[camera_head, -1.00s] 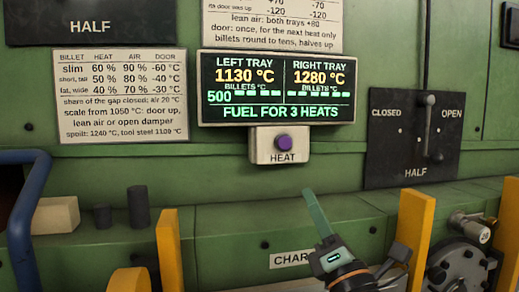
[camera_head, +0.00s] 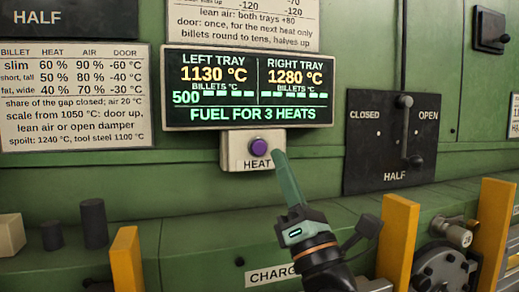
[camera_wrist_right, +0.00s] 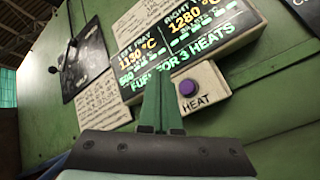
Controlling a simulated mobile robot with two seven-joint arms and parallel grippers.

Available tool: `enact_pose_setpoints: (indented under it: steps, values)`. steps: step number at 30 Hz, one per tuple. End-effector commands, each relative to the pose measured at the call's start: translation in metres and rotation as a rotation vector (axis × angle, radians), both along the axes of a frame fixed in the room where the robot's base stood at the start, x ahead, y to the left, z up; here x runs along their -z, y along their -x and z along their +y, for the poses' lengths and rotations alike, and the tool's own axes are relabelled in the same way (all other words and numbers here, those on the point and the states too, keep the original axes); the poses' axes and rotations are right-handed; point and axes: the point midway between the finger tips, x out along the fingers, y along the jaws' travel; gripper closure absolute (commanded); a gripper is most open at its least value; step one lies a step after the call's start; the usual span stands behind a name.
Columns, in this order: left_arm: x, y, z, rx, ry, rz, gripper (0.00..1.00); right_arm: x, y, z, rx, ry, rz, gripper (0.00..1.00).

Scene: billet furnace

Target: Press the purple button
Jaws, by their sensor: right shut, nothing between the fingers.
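The purple button (camera_head: 259,147) sits on a pale box (camera_head: 238,160) labelled HEAT, below the display. It also shows in the right wrist view (camera_wrist_right: 187,88), just right of my fingers. My right gripper (camera_head: 279,155) is shut and empty. Its green fingertips are just right of the button and slightly below it in the head view. I cannot tell whether they touch the box. In the right wrist view the closed fingers (camera_wrist_right: 157,75) point up toward the display. My left gripper is not in view.
The display (camera_head: 250,88) reads left tray 1130 °C, right tray 1280 °C and fuel for 3 heats. A lever panel (camera_head: 364,155) marked CLOSED, HALF and OPEN is to the right. Yellow posts (camera_head: 397,240) stand in front. Several blocks, including a pale one (camera_head: 10,235), rest on the left ledge.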

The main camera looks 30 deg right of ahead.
Motion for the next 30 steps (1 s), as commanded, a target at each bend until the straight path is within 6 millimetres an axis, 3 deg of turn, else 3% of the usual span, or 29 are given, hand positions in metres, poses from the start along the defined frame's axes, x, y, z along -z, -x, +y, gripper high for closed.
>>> enact_pose_setpoints:
  steps: [15, 30]
  values:
    - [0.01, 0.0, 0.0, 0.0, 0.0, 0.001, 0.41, 0.001, -0.065, -0.016, 0.0, -0.002, 0.001, 1.0]
    - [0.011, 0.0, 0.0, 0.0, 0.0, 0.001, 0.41, 0.0, -0.077, -0.018, -0.001, 0.0, 0.001, 1.0]
